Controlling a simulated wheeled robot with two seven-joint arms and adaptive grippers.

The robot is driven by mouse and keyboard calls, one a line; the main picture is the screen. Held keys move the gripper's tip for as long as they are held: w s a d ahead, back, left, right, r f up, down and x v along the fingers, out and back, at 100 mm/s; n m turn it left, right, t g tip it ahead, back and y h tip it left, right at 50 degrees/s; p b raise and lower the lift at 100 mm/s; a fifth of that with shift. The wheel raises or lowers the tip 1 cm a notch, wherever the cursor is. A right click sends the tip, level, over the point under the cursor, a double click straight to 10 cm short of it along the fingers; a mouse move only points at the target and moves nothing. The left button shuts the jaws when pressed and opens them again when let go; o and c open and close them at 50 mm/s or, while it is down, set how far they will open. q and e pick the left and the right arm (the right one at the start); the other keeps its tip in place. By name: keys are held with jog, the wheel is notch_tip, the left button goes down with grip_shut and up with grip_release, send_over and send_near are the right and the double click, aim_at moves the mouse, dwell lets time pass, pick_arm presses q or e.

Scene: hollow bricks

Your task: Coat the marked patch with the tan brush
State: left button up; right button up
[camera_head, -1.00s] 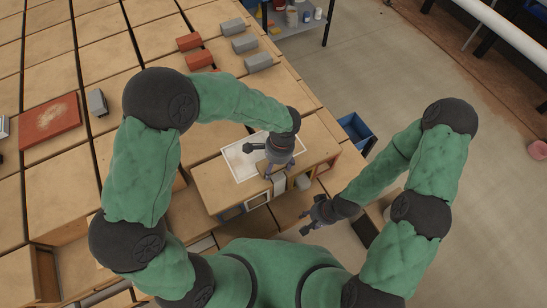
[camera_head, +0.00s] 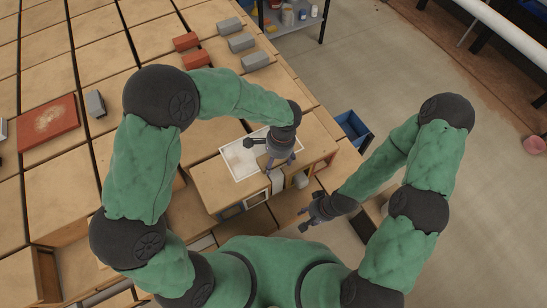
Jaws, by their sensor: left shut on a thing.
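The white-edged patch (camera_head: 234,163) lies on a tan work surface near the middle of the camera_head view. My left gripper (camera_head: 275,162) is over the right part of the patch, pointing down. It is shut on a tan thing (camera_head: 263,161), which looks like the brush, largely hidden by the gripper. Whether its bristles touch the patch cannot be made out. My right gripper (camera_head: 304,221) hangs lower right, away from the patch, with nothing seen in it. Its fingers look apart.
Several grey bricks (camera_head: 241,42) and red bricks (camera_head: 195,59) stand on the surface behind. A red board (camera_head: 47,121) and a small grey block (camera_head: 95,104) lie at the left. A blue bin (camera_head: 352,127) is at the right. Open floor lies beyond it.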

pick_arm(q)
jog(key=shift+w+d, duration=0.7)
jog(key=shift+d, duration=0.25)
jog(key=shift+w+d, duration=0.7)
jog(key=shift+d, duration=0.25)
jog(key=shift+w+d, duration=0.7)
jog(key=shift+d, duration=0.25)
jog(key=shift+f, duration=0.2)
jog(key=shift+f+b, duration=0.3)
jog(key=shift+f, duration=0.05)
jog(key=shift+f, duration=0.3)
